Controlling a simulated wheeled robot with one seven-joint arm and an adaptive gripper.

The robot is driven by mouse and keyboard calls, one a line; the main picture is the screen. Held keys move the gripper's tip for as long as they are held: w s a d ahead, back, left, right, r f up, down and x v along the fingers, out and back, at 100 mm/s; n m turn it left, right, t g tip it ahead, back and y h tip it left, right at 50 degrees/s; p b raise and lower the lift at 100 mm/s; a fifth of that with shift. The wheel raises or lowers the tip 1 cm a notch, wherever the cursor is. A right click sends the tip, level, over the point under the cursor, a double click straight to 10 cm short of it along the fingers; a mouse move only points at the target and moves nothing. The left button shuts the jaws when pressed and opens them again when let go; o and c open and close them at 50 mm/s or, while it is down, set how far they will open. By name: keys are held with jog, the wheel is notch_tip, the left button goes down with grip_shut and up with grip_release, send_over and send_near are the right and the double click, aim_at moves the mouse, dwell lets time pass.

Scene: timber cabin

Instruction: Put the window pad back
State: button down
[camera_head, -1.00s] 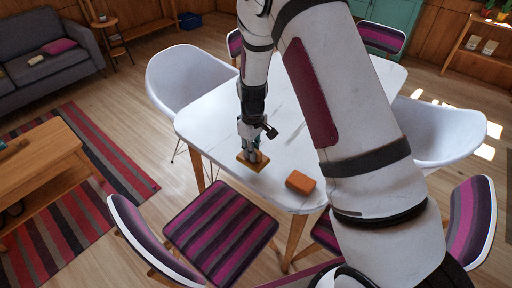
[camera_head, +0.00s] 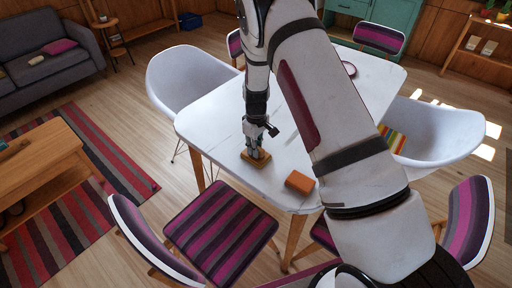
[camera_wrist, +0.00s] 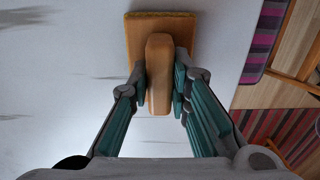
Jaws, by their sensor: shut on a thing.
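The window pad (camera_head: 247,159) is a flat tan-brown plate near the table's front left edge. In the wrist view the same pad (camera_wrist: 138,38) shows an upright, rounded orange-brown wooden handle (camera_wrist: 158,80). My gripper (camera_head: 255,148) points down over it. Its two fingers, also seen in the wrist view (camera_wrist: 160,88), are closed on both sides of the handle. The pad lies at or just above the white tabletop; I cannot tell if it touches. Part of it is hidden by my fingers.
An orange block (camera_head: 300,182) lies on the white table (camera_head: 215,125), right of the pad. Striped chairs (camera_head: 220,225) and white chairs (camera_head: 185,75) surround the table. The table's left part is clear.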

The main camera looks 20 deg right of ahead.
jog(key=c, duration=1.5)
grip_release()
jog(key=s+r+m+t, duration=0.1)
jog(key=s+r, duration=0.1)
jog(key=r, duration=1)
jog(key=s+r+m, duration=0.1)
jog(key=s+r, duration=0.2)
jog(key=r, duration=0.9)
jog(key=s+r+m+t, duration=0.2)
jog(key=s+r+m, duration=0.1)
jog(key=s+r, duration=1.2)
jog(key=shift+m+t, duration=0.9)
jog(key=shift+s+d+f+b, duration=0.1)
jog(key=shift+s+f, duration=0.15)
jog(key=shift+s, duration=2)
jog(key=shift+s+f+b, duration=0.15)
jog(key=shift+s+f, duration=0.15)
jog(key=shift+s, duration=1.9)
jog(key=shift+s+d+f+b, duration=0.1)
jog(key=shift+s+f, duration=0.15)
jog(key=shift+s, duration=2)
